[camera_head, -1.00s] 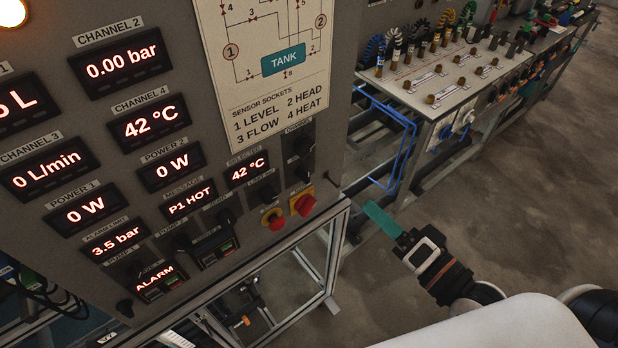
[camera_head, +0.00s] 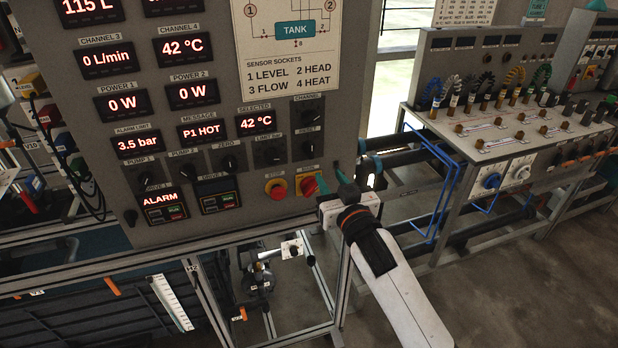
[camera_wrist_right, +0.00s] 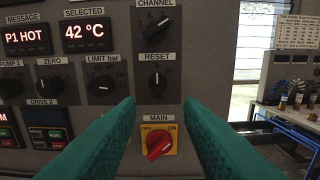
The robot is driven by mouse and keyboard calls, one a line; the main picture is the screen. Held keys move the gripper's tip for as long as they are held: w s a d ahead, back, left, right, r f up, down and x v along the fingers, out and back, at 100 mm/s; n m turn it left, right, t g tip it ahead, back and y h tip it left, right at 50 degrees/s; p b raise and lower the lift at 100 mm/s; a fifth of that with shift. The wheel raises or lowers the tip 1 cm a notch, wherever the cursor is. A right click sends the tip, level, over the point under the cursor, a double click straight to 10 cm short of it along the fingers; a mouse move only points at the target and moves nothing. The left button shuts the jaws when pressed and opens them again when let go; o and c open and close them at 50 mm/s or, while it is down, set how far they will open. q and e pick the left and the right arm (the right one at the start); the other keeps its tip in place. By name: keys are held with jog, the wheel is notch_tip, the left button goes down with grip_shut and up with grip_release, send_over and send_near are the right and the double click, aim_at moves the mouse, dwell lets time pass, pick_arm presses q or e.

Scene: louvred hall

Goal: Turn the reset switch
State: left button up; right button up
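The reset switch (camera_head: 309,147) is a black rotary knob under a RESET label near the right edge of the grey control panel. My right gripper (camera_head: 334,187) is in front of the panel's lower right corner, below the reset switch. In the right wrist view the right gripper (camera_wrist_right: 159,108) is open with nothing between its fingers, apart from the knob. My left gripper is not in view.
The red MAIN switch (camera_wrist_right: 159,144) on its yellow plate lies below the reset switch. The red stop button (camera_head: 276,189) is left of it. The CHANNEL knob (camera_wrist_right: 155,20) is above and the LIMIT bar knob (camera_wrist_right: 104,84) left. A bench (camera_head: 470,150) stands at the right.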

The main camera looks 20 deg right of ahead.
aim_at(312, 153)
jog(key=w+b, duration=0.1)
jog(key=w, duration=0.2)
jog(key=w+b, duration=0.1)
jog(key=w, duration=0.3)
jog(key=w+a+b, duration=0.1)
jog(key=w, duration=0.2)
jog(key=shift+w+f+b, duration=0.2)
jog(key=shift+b, duration=0.15)
jog(key=shift+r, duration=0.1)
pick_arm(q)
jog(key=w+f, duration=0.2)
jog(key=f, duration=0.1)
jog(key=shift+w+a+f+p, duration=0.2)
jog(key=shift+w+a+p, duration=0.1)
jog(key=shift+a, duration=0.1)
pick_arm(e)
jog(key=shift+w+r, duration=0.1)
jog(key=shift+w, duration=0.15)
jog(key=shift+w, duration=0.1)
grip_shut()
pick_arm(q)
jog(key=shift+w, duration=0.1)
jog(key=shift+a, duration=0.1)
